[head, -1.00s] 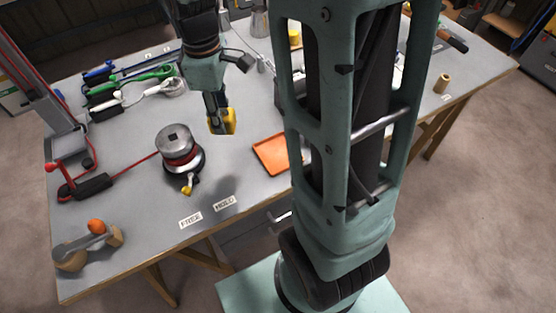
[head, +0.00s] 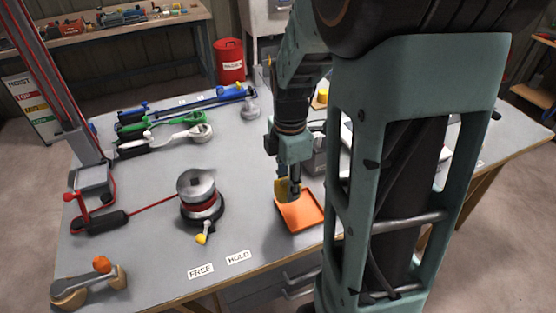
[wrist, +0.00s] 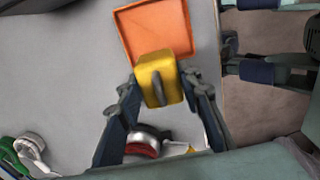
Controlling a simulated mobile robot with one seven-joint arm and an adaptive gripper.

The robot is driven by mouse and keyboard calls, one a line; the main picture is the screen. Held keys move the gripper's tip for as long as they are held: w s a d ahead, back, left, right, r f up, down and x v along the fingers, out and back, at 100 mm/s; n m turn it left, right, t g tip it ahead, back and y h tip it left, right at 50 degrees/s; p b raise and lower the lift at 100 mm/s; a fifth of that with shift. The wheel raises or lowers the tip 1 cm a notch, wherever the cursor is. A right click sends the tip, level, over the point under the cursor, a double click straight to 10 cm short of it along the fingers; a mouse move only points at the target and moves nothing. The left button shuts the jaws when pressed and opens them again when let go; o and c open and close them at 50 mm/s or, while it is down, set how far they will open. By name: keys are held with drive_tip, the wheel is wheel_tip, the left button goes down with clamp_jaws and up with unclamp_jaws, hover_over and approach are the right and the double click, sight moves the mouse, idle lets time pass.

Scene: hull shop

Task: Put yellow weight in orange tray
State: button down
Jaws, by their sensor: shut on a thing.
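The yellow weight (head: 283,189) is a small block held between the fingers of my gripper (head: 292,186). In the wrist view the weight (wrist: 152,72) sits between the two dark fingers of my gripper (wrist: 158,88), with a grey handle-like part on it. The orange tray (head: 303,212) lies flat on the table, and the weight shows in front of its upper left part. In the wrist view the tray (wrist: 130,22) is beyond the weight, which overlaps its near edge. The tray's visible floor is empty. I cannot tell the exact height of the weight above it.
A winch drum (head: 199,190) with a red line and yellow-tipped handle stands left of the tray. FREE (head: 201,271) and HOLD labels are at the front. Table surface between drum and tray is clear.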

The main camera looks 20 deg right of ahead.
drive_tip(key=d+f, duration=0.1)
drive_tip(key=f, duration=0.1)
drive_tip(key=d+f, duration=0.2)
drive_tip(key=shift+s+d+f, duration=0.1)
drive_tip(key=shift+d+f, duration=0.2)
drive_tip(key=shift+d+f+b, duration=0.2)
drive_tip(key=shift+f+b, duration=0.15)
drive_tip(key=shift+f, duration=1.4)
drive_tip(key=shift+f, duration=0.2)
drive_tip(key=c, duration=1.4)
unclamp_jaws()
drive_tip(key=shift+r, duration=0.15)
wheel_tip(320, 180, up, 12)
drive_tip(key=shift+r+p, duration=0.1)
drive_tip(key=shift+p, duration=0.5)
